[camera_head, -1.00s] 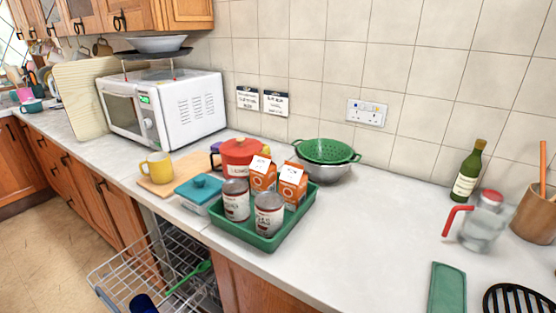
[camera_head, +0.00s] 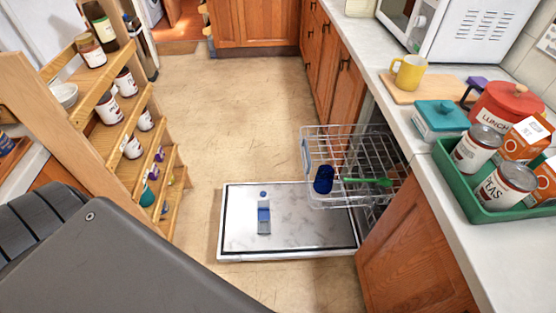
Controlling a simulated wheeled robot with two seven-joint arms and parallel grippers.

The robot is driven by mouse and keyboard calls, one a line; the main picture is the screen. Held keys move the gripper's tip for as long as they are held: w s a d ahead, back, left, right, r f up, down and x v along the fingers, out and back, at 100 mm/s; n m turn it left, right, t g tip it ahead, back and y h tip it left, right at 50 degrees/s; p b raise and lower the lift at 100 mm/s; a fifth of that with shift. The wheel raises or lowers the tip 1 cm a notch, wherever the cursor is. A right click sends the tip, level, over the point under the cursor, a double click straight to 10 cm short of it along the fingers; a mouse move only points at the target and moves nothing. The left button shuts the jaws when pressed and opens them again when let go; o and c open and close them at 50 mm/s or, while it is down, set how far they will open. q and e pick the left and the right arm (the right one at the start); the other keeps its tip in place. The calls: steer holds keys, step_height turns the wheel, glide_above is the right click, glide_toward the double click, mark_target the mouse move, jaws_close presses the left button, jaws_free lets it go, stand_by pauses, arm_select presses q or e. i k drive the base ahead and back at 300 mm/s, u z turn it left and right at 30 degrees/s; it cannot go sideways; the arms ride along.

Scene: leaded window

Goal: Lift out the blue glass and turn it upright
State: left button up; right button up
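The blue glass (camera_head: 324,179) is a small dark blue tumbler in the pulled-out wire dishwasher rack (camera_head: 345,150), near the rack's front left. It looks tilted or lying; I cannot tell which way its mouth faces. A green utensil (camera_head: 368,182) lies in the rack just right of it. Neither of my grippers shows in the view, and nothing of mine touches the glass.
The dishwasher door (camera_head: 290,235) lies open and flat below the rack. The counter at right holds a green tray (camera_head: 455,180) of cans and cartons and a yellow mug (camera_head: 409,72). Shelves with jars (camera_head: 110,107) stand at left. The floor (camera_head: 230,110) between is clear.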

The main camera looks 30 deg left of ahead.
mark_target(324, 178)
steer(key=u, duration=1.5)
steer(key=i, duration=0.75)
steer(key=z, duration=2.85)
